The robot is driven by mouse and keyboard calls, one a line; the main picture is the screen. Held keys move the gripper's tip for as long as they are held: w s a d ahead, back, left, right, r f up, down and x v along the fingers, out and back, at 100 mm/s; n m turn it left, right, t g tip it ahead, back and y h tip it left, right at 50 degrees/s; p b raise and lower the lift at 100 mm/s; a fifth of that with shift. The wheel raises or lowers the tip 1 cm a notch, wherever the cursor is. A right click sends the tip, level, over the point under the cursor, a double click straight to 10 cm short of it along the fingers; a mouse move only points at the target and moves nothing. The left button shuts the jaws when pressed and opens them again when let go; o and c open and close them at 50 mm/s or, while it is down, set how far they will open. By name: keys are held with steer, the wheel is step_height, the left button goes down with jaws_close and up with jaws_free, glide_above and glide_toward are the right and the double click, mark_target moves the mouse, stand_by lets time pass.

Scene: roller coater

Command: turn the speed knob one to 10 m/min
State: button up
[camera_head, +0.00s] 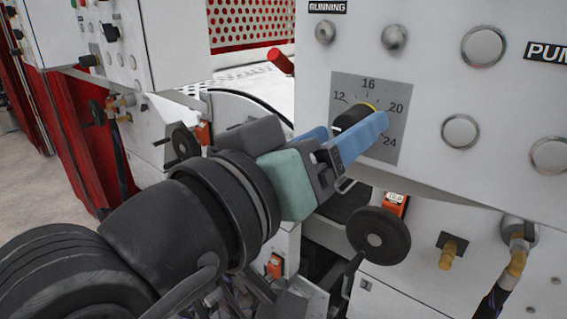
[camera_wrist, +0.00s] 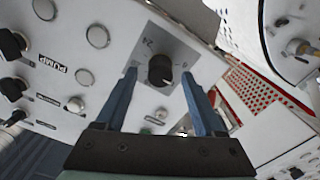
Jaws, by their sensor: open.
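The knob (camera_head: 350,117) is black and round, with a little yellow at its far rim, on a grey dial plate (camera_head: 390,145) marked 12, 16, 20 and 24. My gripper (camera_head: 352,128) is open, with blue fingers pointing at the panel around the knob. In the wrist view the knob (camera_wrist: 161,70) sits between the two fingertips (camera_wrist: 159,74), with a gap on each side. I cannot tell how deep the fingertips reach past it. My right-hand finger hides the lower part of the dial in the head view, and the knob's pointer is unclear.
The white panel holds several round buttons (camera_head: 460,131) and a PUMP label (camera_head: 546,51) to the right. A black handwheel (camera_head: 379,236) with an orange counter (camera_head: 395,204) is below my gripper. A red handle (camera_head: 280,61) sticks out left of the panel.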

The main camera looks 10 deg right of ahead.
steer(key=b+v, duration=0.3)
steer(key=v, duration=0.8)
steer(key=shift+b, duration=0.3)
steer(key=shift+d, duration=0.1)
steer(key=w+a+r+n+t+y+b, duration=0.1)
steer(key=w+r+n+t+y+b, duration=0.2)
steer(key=w+t, duration=0.5)
steer(key=s+a+r+n+t+y+b, duration=0.1)
steer(key=s+a+r+n+t+y, duration=0.1)
steer(key=s+t+y, duration=0.3)
steer(key=shift+a+r+t+y, duration=0.5)
steer(key=shift+t+y, duration=1.2)
steer(key=shift+y, duration=1.4)
steer(key=shift+s+d, duration=0.1)
